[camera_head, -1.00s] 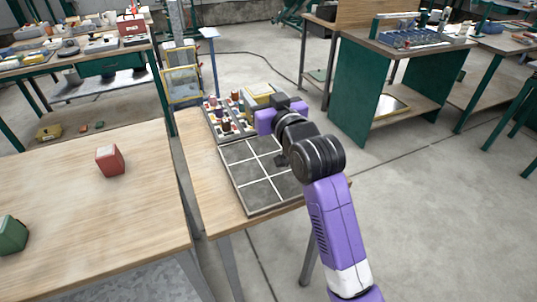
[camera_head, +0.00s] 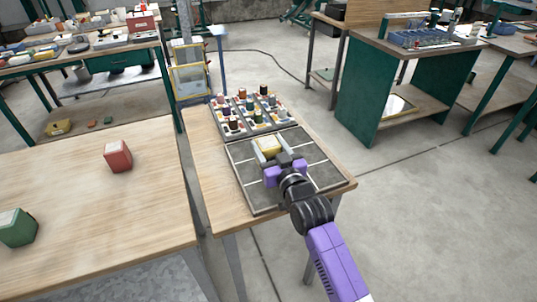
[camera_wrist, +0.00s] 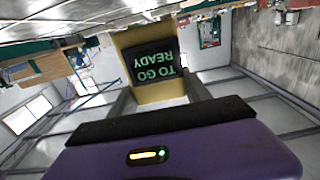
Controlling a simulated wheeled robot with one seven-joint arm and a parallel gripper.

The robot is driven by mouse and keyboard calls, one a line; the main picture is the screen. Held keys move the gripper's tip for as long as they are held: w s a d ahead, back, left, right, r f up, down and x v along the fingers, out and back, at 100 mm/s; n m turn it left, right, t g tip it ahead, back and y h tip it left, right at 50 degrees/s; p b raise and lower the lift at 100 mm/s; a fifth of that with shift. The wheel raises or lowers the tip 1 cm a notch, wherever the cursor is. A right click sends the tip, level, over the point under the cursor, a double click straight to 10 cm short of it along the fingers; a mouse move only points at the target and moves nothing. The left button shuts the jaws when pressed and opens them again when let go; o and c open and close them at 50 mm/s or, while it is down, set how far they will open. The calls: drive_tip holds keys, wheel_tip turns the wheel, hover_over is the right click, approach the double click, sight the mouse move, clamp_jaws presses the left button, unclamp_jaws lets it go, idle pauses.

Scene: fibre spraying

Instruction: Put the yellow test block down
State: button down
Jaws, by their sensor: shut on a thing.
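The yellow test block (camera_head: 268,145) is held between the fingers of my gripper (camera_head: 270,152), over the dark gridded tray (camera_head: 250,190) on the small wooden table. In the wrist view the yellow block (camera_wrist: 160,93) sits between two grey fingers, and a dark panel on it reads "READY TO GO", upside down. My gripper (camera_wrist: 158,100) is shut on it there too. I cannot tell whether the block's underside touches the tray. My gripper and wrist hide part of the tray's middle and right side.
A rack of coloured spools (camera_head: 252,112) stands directly behind the tray. A red block (camera_head: 118,156) and a green block (camera_head: 18,228) sit on the wooden table (camera_head: 90,240) at left. The tray's front left cells look empty. A green-sided bench (camera_head: 370,95) stands at the back right.

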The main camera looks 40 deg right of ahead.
sight(268, 156)
drive_tip(key=shift+f, duration=1.55)
drive_tip(key=shift+f, duration=0.2)
drive_tip(key=shift+c, duration=2.4)
unclamp_jaws()
drive_tip(key=shift+r, duration=0.2)
drive_tip(key=b+v, duration=0.1)
drive_tip(key=v, duration=1.1)
